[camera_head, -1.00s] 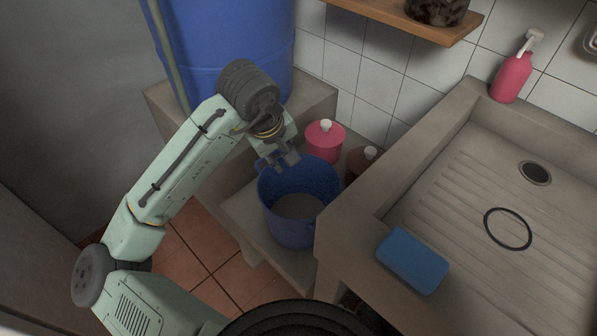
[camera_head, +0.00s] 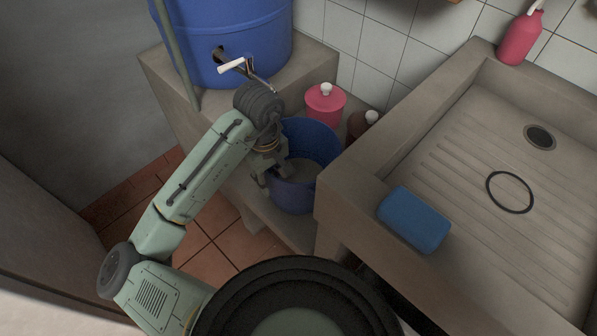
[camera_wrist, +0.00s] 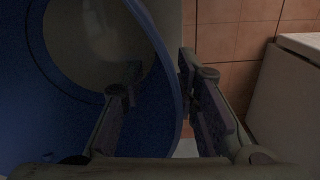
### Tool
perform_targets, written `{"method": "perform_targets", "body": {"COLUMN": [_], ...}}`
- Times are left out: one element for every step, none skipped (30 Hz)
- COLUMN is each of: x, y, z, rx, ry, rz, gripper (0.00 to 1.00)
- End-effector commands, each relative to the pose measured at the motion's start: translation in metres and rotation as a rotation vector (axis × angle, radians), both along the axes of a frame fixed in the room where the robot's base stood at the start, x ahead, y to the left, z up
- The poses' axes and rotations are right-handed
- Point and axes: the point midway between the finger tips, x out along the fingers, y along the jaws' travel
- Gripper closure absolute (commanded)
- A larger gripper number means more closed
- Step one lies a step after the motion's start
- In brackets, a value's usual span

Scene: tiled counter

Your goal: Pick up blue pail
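The blue pail (camera_head: 293,196) stands upright on the low concrete ledge beside the sink; I look down into its open top. My gripper (camera_head: 273,176) is at the pail's near-left rim, pointing down. In the wrist view, the blue pail (camera_wrist: 150,125) fills the left side. My gripper (camera_wrist: 157,78) is open there, with one finger inside the pail and the other outside, the rim running between them. A gap shows between the fingers and the wall. Part of the pail's left side is hidden behind my gripper and wrist.
A large blue barrel (camera_head: 225,45) with a tap stands behind on a concrete block. A pink container (camera_head: 324,106) and a brown one (camera_head: 361,125) sit close behind the pail. The sink edge (camera_head: 352,185) rises at the right, with a blue sponge (camera_head: 414,219) on it.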

Motion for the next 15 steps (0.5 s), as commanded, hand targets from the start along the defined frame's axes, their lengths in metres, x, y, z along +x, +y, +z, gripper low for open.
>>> {"method": "perform_targets", "body": {"x": [-0.0004, -0.0002, -0.0002, -0.0001, -0.0001, 0.0000, 0.0000, 0.0000, 0.0000, 0.0000, 0.0000, 0.0000, 0.0000, 0.0000, 0.0000], "y": [-0.0002, -0.0002, -0.0002, -0.0002, -0.0002, -0.0001, -0.0001, -0.0001, -0.0001, -0.0001, -0.0001, -0.0001, -0.0001, -0.0001, -0.0001], "z": [-0.0064, -0.0083, -0.0100, -0.0108, -0.0111, -0.0110, -0.0108, -0.0107, -0.0107, -0.0106, -0.0106, -0.0105, -0.0105, -0.0105, -0.0104], "rx": [-0.002, -0.001, 0.000, 0.000, 0.001, 0.001, 0.001, 0.001, 0.001, 0.001, 0.001, 0.001, 0.001, 0.001, 0.001], "ry": [0.001, 0.000, 0.000, 0.000, -0.001, -0.001, -0.001, -0.001, -0.001, -0.001, -0.001, -0.001, -0.001, -0.001, -0.001], "rz": [0.000, 0.000, 0.000, 0.000, 0.000, -0.001, -0.001, -0.001, -0.001, -0.001, -0.001, -0.001, -0.001, -0.001, -0.001], "gripper": [0.72, 0.72, 0.72, 0.72, 0.72, 0.72, 0.72, 0.72, 0.72, 0.72, 0.73, 0.76, 0.78, 0.80, 0.82]}}
